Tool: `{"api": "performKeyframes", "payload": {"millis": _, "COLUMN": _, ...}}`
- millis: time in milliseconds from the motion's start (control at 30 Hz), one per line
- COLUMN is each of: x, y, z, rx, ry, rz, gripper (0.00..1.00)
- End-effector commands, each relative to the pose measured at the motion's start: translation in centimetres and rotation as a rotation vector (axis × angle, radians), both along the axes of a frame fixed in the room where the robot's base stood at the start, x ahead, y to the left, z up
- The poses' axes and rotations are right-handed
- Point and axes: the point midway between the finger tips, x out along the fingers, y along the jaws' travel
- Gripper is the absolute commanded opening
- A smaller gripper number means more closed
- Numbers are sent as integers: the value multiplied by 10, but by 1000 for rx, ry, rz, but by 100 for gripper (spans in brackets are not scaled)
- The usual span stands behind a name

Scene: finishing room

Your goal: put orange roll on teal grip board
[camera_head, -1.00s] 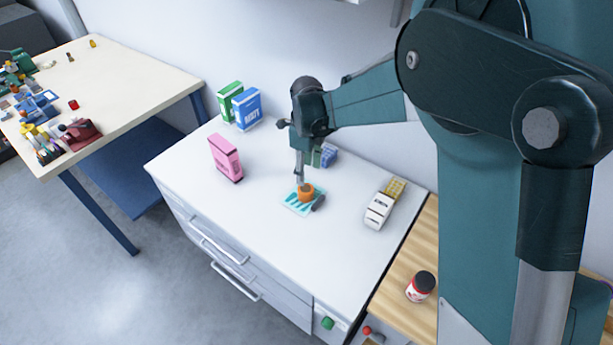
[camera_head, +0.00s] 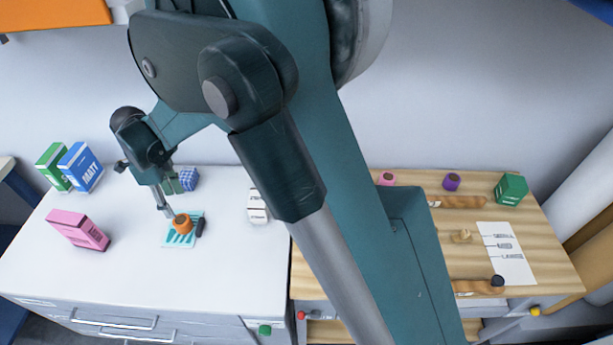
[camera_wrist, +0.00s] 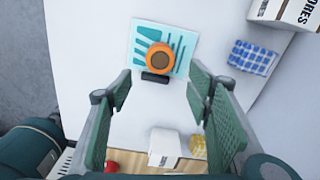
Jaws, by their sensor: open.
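The orange roll (camera_head: 182,224) rests on the teal grip board (camera_head: 178,240), which lies flat on the white cabinet top. In the wrist view the roll (camera_wrist: 160,57) sits over the lower middle of the board (camera_wrist: 143,31), with a dark cylinder beside it. My gripper (camera_head: 167,212) is just above and beside the roll in the head view. In the wrist view my gripper's fingers (camera_wrist: 160,88) are spread wide with nothing between them, and the roll is beyond the tips. Whether a finger touches the roll is unclear.
The dark cylinder (camera_head: 200,227) lies at the board's right edge. A blue checked item (camera_head: 188,179) is behind; a white object (camera_head: 257,206) is right. The front cabinet top is clear.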

Motion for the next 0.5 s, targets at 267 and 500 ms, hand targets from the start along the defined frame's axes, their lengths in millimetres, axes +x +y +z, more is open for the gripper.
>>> {"api": "performKeyframes", "payload": {"millis": 267, "x": 3, "y": -5, "z": 4, "rx": 3, "ry": -3, "rz": 7, "gripper": 50}}
{"api": "performKeyframes", "payload": {"millis": 500, "x": 17, "y": -37, "z": 28, "rx": 20, "ry": -19, "rz": 59, "gripper": 50}}
